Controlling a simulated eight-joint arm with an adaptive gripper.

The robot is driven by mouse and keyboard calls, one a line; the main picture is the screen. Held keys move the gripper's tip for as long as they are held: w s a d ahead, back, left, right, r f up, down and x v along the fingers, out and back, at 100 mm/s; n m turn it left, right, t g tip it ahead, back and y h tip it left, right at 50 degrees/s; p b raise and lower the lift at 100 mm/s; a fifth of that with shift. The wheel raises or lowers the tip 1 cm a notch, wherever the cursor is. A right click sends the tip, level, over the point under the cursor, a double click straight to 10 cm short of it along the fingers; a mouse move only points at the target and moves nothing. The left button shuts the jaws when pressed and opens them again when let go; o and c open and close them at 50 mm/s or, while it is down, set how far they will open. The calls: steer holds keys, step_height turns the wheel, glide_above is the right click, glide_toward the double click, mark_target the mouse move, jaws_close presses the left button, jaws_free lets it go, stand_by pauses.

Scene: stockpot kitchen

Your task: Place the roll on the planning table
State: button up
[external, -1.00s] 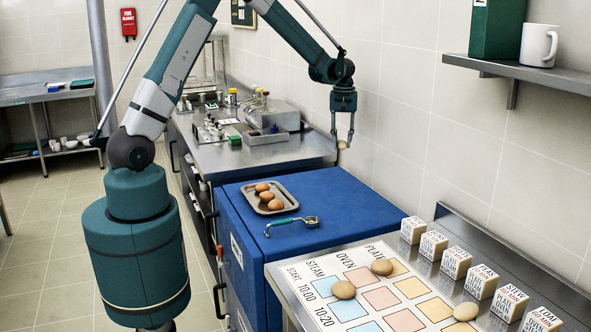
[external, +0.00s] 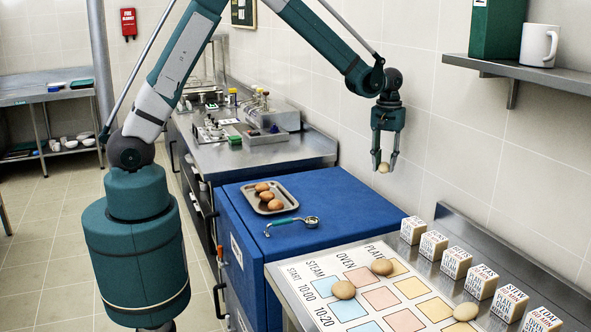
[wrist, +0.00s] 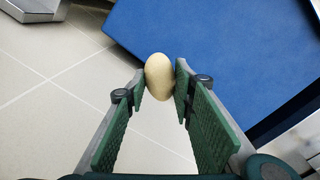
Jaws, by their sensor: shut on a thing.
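My gripper (external: 385,164) is shut on a pale, rounded roll (external: 384,168), held in the air in front of the tiled wall. In the wrist view the roll (wrist: 159,76) sits between the tips of the two green finger pads, with blue surface and floor tiles below. The planning table (external: 300,283) is at the lower right in the external view, below and nearer the camera than my gripper. It bears a printed grid of coloured squares. Three pale rolls lie on it: one at the left (external: 343,289), one further back (external: 382,267), one at the right (external: 466,311).
A row of lettered blocks (external: 456,263) stands along the planning table's wall side. A blue cabinet top (external: 345,200) carries a tray (external: 287,203) of brown rolls and a green-handled scoop (external: 291,224). A wall shelf (external: 540,72) with a mug is at upper right.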

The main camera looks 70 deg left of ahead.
steer(key=s+d+m, duration=0.1)
steer(key=s+d, duration=0.2)
steer(key=d, duration=0.7)
steer(key=s+d+m, duration=0.2)
steer(key=s+d, duration=0.1)
steer(key=d, duration=0.7)
steer(key=s+d+m, duration=0.1)
steer(key=s+d, duration=0.2)
steer(key=d, duration=0.7)
steer(key=shift+s+d+m, duration=0.25)
steer(key=shift+s+m, duration=0.05)
steer(key=shift+m, duration=0.1)
steer(key=s+d+m, duration=0.2)
steer(key=s+d, duration=0.6)
steer(key=d, duration=0.4)
steer(key=m, duration=0.3)
glide_above(407, 304)
steer(key=shift+f, duration=3.1)
steer(key=shift+f, duration=1.85)
steer(key=shift+f+b, duration=0.2)
steer(key=shift+b, duration=0.15)
